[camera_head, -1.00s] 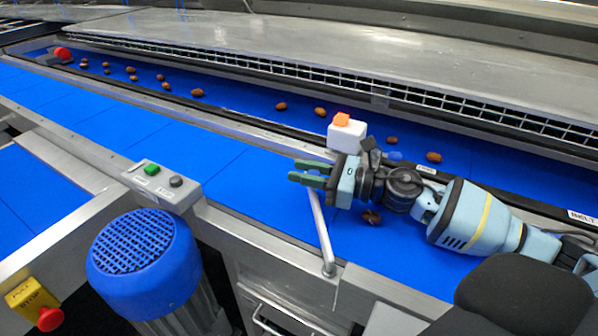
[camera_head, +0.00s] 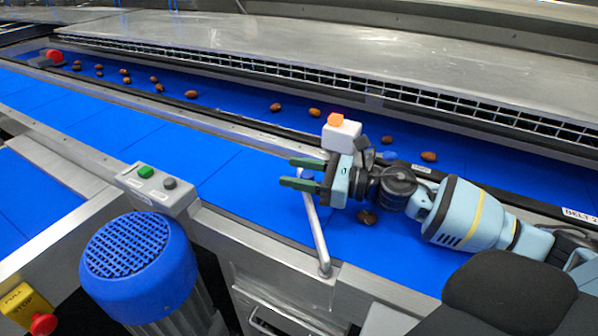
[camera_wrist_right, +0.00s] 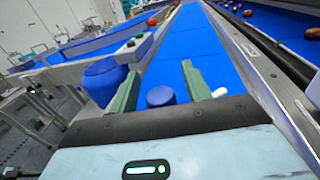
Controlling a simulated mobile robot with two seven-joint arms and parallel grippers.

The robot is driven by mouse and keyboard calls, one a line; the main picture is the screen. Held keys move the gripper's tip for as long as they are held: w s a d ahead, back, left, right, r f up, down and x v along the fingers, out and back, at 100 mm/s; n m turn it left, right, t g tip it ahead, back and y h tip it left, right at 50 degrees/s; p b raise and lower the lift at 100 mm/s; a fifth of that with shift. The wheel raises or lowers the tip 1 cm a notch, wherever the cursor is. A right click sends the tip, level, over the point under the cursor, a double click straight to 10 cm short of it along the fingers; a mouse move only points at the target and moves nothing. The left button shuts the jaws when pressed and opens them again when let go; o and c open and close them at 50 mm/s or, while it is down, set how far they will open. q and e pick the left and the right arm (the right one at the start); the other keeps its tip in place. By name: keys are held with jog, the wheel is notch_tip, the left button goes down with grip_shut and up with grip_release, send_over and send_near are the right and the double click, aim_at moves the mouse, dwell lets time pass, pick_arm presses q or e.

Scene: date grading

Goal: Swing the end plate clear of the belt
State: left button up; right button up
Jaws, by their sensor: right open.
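A pale metal bar (camera_head: 316,235) stands at the near rail of the front blue belt (camera_head: 240,178) and leans up and left from its foot. I cannot tell for sure whether it belongs to the end plate; no clear plate face shows. My right gripper (camera_head: 300,173) is open above the front belt, its green fingers around the bar's upper end. In the right wrist view a blue round knob (camera_wrist_right: 160,96) lies between the spread fingers (camera_wrist_right: 160,88), with no finger seen pressing on it. My left gripper is out of view.
Brown dates lie on the far belt; one date (camera_head: 367,217) lies under my right wrist. A white box with an orange top (camera_head: 340,135) stands behind the gripper. A button box (camera_head: 158,188), blue motor (camera_head: 140,265) and red stop button (camera_head: 43,324) are at left.

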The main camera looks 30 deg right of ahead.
jog(key=shift+s+d+f, duration=0.2)
jog(key=shift+s+d, duration=0.1)
jog(key=shift+s, duration=0.1)
jog(key=b+v, duration=0.1)
jog(key=v, duration=0.2)
jog(key=shift+s+d, duration=0.2)
jog(key=shift+b+v, duration=0.4)
jog(key=shift+v, duration=0.7)
jog(key=shift+s+d+r, duration=0.2)
jog(key=shift+s+d, duration=0.15)
jog(key=shift+s, duration=0.05)
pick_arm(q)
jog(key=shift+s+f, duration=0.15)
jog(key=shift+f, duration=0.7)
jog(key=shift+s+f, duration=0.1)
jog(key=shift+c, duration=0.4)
